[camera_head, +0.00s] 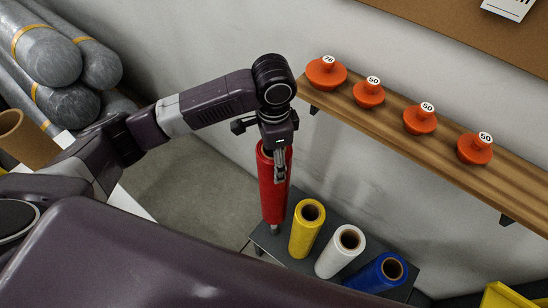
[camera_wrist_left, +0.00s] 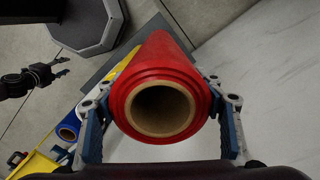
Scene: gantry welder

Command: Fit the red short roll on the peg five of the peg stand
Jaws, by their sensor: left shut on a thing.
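The red short roll (camera_head: 272,190) hangs nearly upright from my left gripper (camera_head: 279,160). In the left wrist view, the two fingers of the left gripper (camera_wrist_left: 162,122) are shut on opposite sides of the red roll (camera_wrist_left: 135,82), near its open upper end. The peg stand (camera_head: 292,262) is a dark grey board below. The roll's lower end is over the stand's left end, and a short grey peg-like piece (camera_head: 274,229) shows just under it. I cannot tell whether the peg is inside the roll. My right gripper (camera_wrist_left: 62,66) looks open and empty in the left wrist view.
Yellow (camera_head: 306,232), white (camera_head: 340,252) and blue (camera_head: 378,273) rolls stand on the stand right of the red roll. A wooden shelf (camera_head: 445,148) with several orange knobs runs along the wall. Large grey rolls (camera_head: 50,57) lie at the far left. A yellow bin (camera_head: 500,296) is at lower right.

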